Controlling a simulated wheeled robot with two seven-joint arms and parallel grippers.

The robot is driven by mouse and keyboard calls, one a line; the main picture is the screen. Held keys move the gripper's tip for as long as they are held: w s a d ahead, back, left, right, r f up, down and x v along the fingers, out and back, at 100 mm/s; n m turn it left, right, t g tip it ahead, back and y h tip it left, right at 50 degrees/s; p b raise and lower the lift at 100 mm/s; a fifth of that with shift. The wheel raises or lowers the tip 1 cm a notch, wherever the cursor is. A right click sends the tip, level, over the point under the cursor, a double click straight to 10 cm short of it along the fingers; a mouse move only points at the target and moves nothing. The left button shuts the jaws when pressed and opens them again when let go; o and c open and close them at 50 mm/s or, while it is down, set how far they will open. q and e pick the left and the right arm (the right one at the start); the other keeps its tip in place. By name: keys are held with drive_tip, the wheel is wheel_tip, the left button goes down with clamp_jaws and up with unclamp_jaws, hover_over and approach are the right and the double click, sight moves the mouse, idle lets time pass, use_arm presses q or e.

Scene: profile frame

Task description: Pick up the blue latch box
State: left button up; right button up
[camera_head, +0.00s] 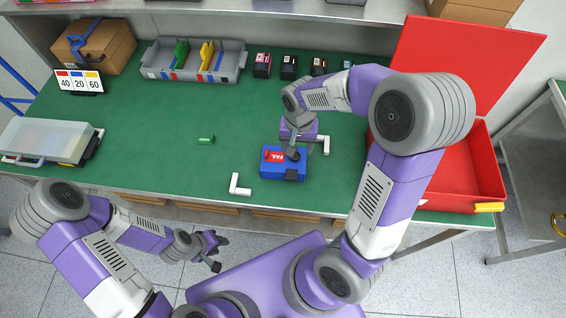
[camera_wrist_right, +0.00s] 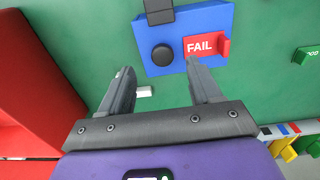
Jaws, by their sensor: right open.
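The blue latch box (camera_head: 270,170) lies on the green tabletop near its front edge. It has a red FAIL tag and a black latch on its front. In the right wrist view the box (camera_wrist_right: 178,22) also shows a round black knob and its red tag (camera_wrist_right: 222,46). My right gripper (camera_head: 293,152) is over the box in the head view, partly covering its top. In the wrist view its two fingers (camera_wrist_right: 160,68) are apart with nothing gripped; contact with the box cannot be judged. My left gripper (camera_head: 217,254) is open and empty, off the table's front edge.
White corner brackets lie at front left (camera_head: 239,184) and right (camera_head: 326,145) of the box. A green piece (camera_head: 206,140) lies left. A red open bin (camera_head: 488,168) stands right, a grey tray (camera_head: 236,62) behind. The tabletop left of the box is mostly clear.

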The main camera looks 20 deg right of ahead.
sight(284, 164)
wheel_tip(284, 164, down, 4)
drive_tip(key=shift+w+a+f+b, duration=0.1)
drive_tip(key=shift+w+f+b, duration=0.05)
drive_tip(key=shift+b, duration=0.35)
clamp_jaws()
drive_tip(key=shift+w, duration=0.1)
idle(1.0)
